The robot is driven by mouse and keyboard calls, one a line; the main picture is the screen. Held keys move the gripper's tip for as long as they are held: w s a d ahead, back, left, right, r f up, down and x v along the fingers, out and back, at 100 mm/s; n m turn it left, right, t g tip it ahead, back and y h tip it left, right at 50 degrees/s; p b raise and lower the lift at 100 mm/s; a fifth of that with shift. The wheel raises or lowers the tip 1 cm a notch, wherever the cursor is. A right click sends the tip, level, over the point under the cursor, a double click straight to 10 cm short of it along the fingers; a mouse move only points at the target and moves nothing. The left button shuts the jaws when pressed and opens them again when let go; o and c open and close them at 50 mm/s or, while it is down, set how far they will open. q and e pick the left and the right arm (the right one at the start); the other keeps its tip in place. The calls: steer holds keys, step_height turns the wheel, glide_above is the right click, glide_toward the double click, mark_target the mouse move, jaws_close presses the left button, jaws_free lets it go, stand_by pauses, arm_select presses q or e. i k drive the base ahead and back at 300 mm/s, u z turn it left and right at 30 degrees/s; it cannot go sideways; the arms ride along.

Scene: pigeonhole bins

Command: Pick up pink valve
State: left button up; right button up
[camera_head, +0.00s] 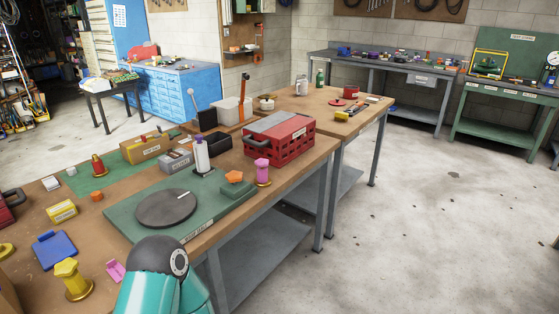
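A pink, upright valve-like piece (262,171) with a gold-coloured base stands near the front edge of the wooden bench, right of the green mat and in front of the red crate. Similar-shaped pieces stand on the bench: a yellow one (71,278) at the lower left and a red one (98,166) further back. A smaller pink piece (115,271) lies at the lower left, right of the yellow one. One of my arm's teal links shows at the bottom centre. Neither gripper is in view.
The green mat (124,220) holds a dark round disc (166,208), with a white bottle (201,156) behind it. The red crate (276,141) and small orange block (234,177) are close to the pink valve. The floor (400,230) at right is open.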

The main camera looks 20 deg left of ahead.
mark_target(263, 181)
steer(key=z, duration=0.1)
steer(key=i, duration=1.6)
steer(key=u, duration=1.75)
steer(key=k, duration=0.85)
steer(key=u, duration=0.15)
steer(key=i, duration=0.85)
steer(key=z, duration=0.05)
